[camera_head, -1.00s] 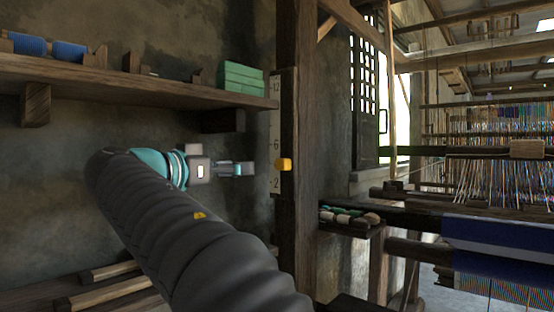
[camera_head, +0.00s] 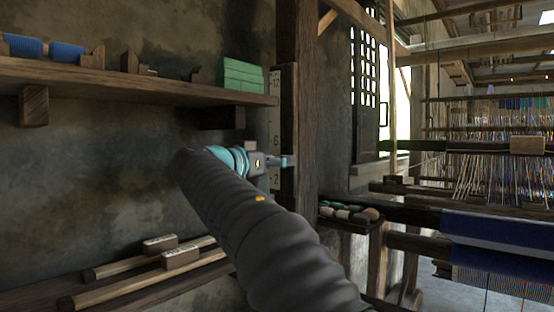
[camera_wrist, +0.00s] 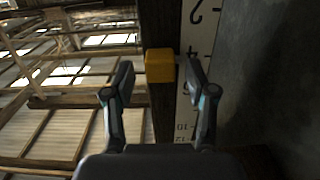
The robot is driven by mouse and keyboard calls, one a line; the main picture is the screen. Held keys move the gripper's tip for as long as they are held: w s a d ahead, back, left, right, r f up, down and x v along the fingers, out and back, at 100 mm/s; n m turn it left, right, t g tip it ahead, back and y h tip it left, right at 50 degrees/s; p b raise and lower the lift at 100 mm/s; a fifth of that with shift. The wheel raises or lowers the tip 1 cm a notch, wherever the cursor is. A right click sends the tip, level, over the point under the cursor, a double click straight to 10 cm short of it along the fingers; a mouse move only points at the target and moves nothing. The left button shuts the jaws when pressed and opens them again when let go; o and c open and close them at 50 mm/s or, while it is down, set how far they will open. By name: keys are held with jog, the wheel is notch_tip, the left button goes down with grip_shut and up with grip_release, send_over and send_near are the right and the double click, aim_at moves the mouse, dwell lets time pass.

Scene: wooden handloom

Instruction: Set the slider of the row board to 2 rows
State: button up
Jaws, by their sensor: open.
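The row board (camera_head: 275,105) is a pale upright strip with dark numbers on a dark wooden post; it also shows in the wrist view (camera_wrist: 199,38), turned so that 2 is at the top. The yellow slider (camera_wrist: 159,65) sits at about the 4 mark in the wrist view. My gripper (camera_wrist: 158,66) is open, with one finger on each side of the slider. I cannot tell whether either finger touches it. In the head view my gripper (camera_head: 287,161) is in front of the board and hides the slider.
Two labelled blocks (camera_head: 180,257) lie on wooden rails below. A small tray of spools (camera_head: 345,212) and the loom (camera_head: 490,150) are right of the post.

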aim_at(287, 179)
jog(key=shift+w, duration=0.1)
jog(key=shift+c, duration=0.2)
grip_shut()
notch_tip(287, 179, down, 5)
jog(key=b, duration=0.5)
jog(key=shift+f, duration=0.1)
jog(key=shift+o, duration=0.2)
grip_release()
